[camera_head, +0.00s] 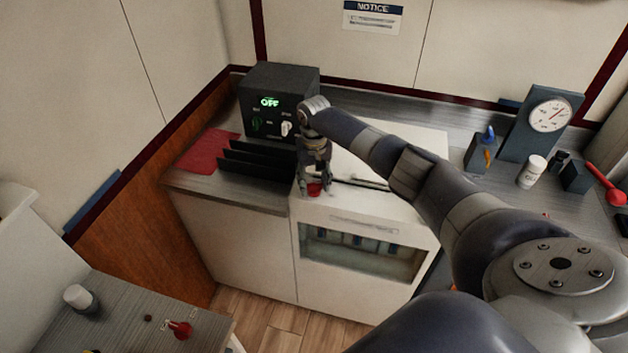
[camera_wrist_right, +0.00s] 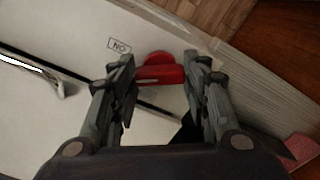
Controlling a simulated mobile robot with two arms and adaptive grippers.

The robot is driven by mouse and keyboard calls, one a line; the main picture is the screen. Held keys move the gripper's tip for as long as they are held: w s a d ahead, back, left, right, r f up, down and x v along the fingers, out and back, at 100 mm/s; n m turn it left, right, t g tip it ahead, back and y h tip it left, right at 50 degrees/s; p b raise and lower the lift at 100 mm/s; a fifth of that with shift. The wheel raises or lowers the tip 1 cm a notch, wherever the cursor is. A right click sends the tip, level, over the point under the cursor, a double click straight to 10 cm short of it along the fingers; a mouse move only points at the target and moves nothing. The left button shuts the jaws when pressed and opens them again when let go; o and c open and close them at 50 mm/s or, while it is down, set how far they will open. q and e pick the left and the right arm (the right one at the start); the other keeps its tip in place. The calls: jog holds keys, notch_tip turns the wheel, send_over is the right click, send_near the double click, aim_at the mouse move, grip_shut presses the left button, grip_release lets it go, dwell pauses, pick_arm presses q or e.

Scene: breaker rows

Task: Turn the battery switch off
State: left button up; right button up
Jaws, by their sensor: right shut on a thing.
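A red switch handle (camera_head: 315,189) shows on the front part of the white cabinet top, partly hidden by my gripper. In the right wrist view the red handle (camera_wrist_right: 160,77) lies between the fingers, with a rounded red end beyond them. A small label (camera_wrist_right: 119,46) beside it shows the letters of "ON" upside down. My right gripper (camera_head: 314,183) points down over the cabinet and is shut on this handle; it fills the lower part of the right wrist view (camera_wrist_right: 159,62). Another red knob (camera_head: 180,329) sits on the near left counter. My left gripper is not in view.
A dark box (camera_head: 279,88) reading "OFF" stands behind black upright plates (camera_head: 255,163) and a red cloth (camera_head: 207,150). A gauge stand (camera_head: 540,125), a white bottle (camera_head: 532,171) and a red-handled tool (camera_head: 604,184) stand at right. Open floor (camera_head: 262,315) lies before the cabinet.

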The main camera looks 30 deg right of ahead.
aim_at(314, 184)
jog(key=n, duration=0.5)
jog(key=shift+n, duration=0.3)
jog(key=n, duration=0.6)
jog(key=shift+n, duration=0.3)
jog(key=o, duration=1.1)
jog(key=shift+c, duration=0.2)
notch_tip(314, 184, up, 12)
